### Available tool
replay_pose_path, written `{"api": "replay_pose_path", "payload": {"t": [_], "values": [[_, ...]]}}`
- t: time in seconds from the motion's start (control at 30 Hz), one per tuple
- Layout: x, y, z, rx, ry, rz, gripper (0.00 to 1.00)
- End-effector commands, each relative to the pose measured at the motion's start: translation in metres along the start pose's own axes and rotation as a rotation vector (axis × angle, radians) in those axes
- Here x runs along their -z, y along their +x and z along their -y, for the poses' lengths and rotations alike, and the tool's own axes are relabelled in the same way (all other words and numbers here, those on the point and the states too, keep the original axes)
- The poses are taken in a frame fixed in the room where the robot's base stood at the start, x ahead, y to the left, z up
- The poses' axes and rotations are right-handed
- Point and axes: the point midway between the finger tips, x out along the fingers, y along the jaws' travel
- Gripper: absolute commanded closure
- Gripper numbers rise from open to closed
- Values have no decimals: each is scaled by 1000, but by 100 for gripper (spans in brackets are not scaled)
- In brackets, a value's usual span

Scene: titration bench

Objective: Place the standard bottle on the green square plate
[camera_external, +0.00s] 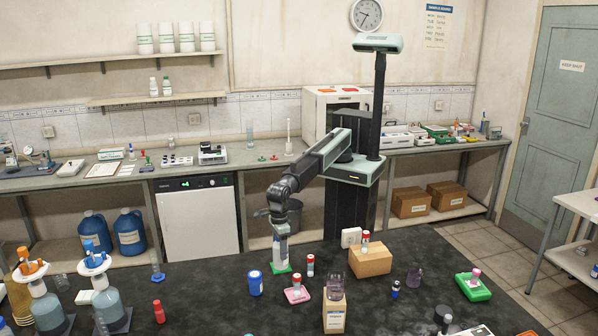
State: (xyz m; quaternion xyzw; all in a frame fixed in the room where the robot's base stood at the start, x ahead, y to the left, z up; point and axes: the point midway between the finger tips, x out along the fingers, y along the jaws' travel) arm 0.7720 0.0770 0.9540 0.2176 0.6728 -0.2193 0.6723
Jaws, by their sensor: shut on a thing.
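My gripper (281,232) points down over the dark bench, at the end of my bent arm. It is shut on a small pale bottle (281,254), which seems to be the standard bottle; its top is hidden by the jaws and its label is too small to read. The green square plate (285,270) lies directly under the bottle, and only its edges show. The bottle is upright. I cannot tell whether its base touches the plate or hangs just above it.
A blue jar (255,283) stands to the left of the plate. A pink plate (296,294) with a red-capped bottle is close in front. Another red-capped bottle (310,265) and a cardboard box (370,261) are to the right. Large flasks (48,310) stand at the left.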

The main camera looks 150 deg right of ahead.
Motion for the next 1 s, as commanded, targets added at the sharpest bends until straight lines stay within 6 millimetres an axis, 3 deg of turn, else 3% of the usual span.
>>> {"api": "replay_pose_path", "payload": {"t": [0.1,0.13,0.2,0.67,0.87,1.0], "values": [[0,4,0,0,0,0,100],[0,4,0,0,0,0,42],[0,2,0,0,0,0,23],[0,-7,0,0,0,0,23],[0,-40,0,0,0,0,23],[0,-73,0,0,0,0,23]]}}
